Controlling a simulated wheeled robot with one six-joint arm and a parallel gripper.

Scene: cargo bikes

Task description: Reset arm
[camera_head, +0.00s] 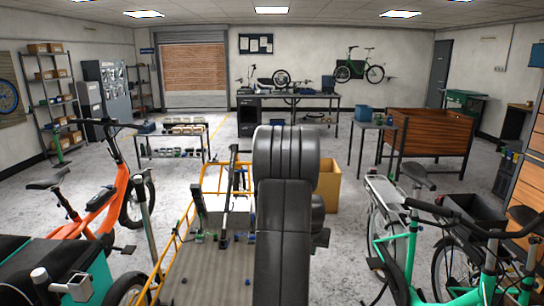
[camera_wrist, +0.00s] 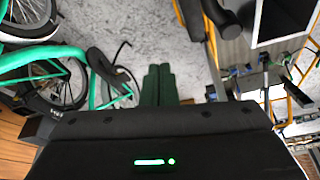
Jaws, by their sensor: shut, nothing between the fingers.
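My arm stands upright in the middle of the head view, a dark column with a thick rounded joint at its top. In the wrist view my gripper (camera_wrist: 158,72) shows as two dark fingers side by side and touching, with nothing between them. Grey concrete floor shows beyond the fingertips. In the head view the fingers are hidden or cannot be made out.
A grey platform with yellow rails (camera_head: 205,270) lies in front, with small parts on it. An orange bike (camera_head: 108,195) stands left and a green bike (camera_head: 400,240) right. A cardboard box (camera_head: 328,185) and a wooden crate (camera_head: 430,133) stand farther back. Floor between is partly clear.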

